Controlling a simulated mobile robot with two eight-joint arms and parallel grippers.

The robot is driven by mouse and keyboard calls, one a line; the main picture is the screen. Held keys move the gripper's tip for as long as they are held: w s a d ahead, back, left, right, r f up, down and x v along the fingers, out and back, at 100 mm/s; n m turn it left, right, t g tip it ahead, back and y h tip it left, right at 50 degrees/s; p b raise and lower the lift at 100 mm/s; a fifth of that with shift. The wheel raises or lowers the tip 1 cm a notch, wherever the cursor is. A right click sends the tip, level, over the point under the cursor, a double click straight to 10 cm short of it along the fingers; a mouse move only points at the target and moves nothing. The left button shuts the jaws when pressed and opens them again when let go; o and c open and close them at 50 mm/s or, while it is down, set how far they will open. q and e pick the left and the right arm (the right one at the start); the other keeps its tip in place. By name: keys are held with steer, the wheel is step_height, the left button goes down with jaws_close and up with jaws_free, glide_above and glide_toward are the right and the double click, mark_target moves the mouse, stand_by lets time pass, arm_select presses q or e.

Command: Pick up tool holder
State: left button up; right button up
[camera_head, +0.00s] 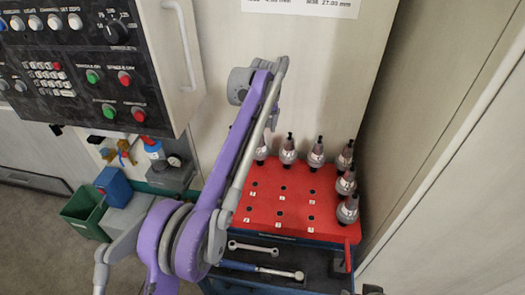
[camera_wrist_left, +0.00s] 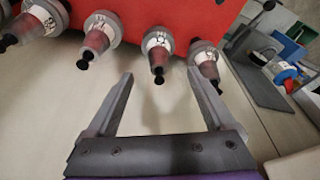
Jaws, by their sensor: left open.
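Several tool holders with silver-grey bodies, white labels and black tips stand upright along the back and right edges of the red rack (camera_head: 262,205). One (camera_head: 316,152) is in the back row and another (camera_head: 348,208) at the right front. In the left wrist view, several holders show in a row against the red rack (camera_wrist_left: 188,12). My left gripper (camera_wrist_left: 160,74) is open and empty. Its fingertips lie either side of a labelled holder (camera_wrist_left: 158,47), whose body is just beyond them. In the head view my purple left arm reaches behind the rack, and its gripper is hidden.
Wrenches (camera_head: 262,269) lie on the cart's dark shelf in front of the rack. A machine control panel (camera_head: 85,60) juts out at the upper left. A pale cabinet wall (camera_head: 450,170) stands close on the right. A green bin (camera_head: 84,212) is at the left.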

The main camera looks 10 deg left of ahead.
mark_target(260, 137)
arm_select(q)
steer(key=x, duration=0.2)
steer(key=shift+a+f, duration=0.1)
steer(key=shift+f, duration=0.2)
steer(key=shift+d+b+x, duration=0.2)
steer(key=shift+b+x, duration=0.3)
steer(key=shift+x, duration=2.45)
jaws_close()
steer(key=shift+r, duration=0.15)
